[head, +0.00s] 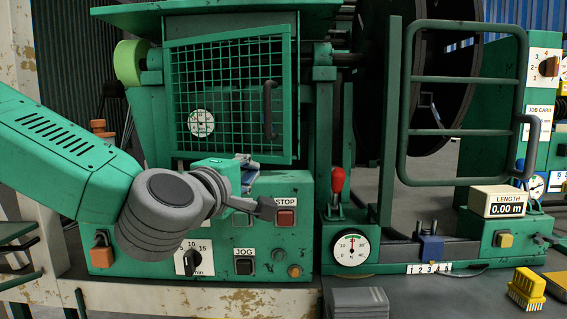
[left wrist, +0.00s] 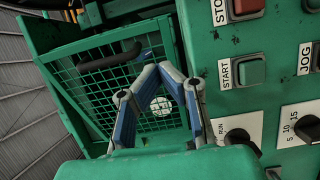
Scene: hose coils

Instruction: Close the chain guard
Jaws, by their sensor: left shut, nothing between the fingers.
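The chain guard (head: 230,154) is a green mesh door with a dark handle (head: 270,110) near its right edge. It looks ajar in the head view, its right edge swung out toward me. In the left wrist view the guard (left wrist: 76,88) fills the left and middle, its handle (left wrist: 110,56) at the top. My left gripper (head: 246,160) is in front of the guard's lower edge, below the handle. In the left wrist view its fingers (left wrist: 152,70) meet at the tips, shut and empty, overlapping the mesh. Contact cannot be told. My right gripper is not in view.
Below the guard is a green control panel with a red STOP button (head: 285,217) and a black JOG button (head: 245,267). A red-knobbed lever (head: 337,180) stands to the right. A tubular green frame (head: 402,100) and a dark reel (head: 440,90) are farther right.

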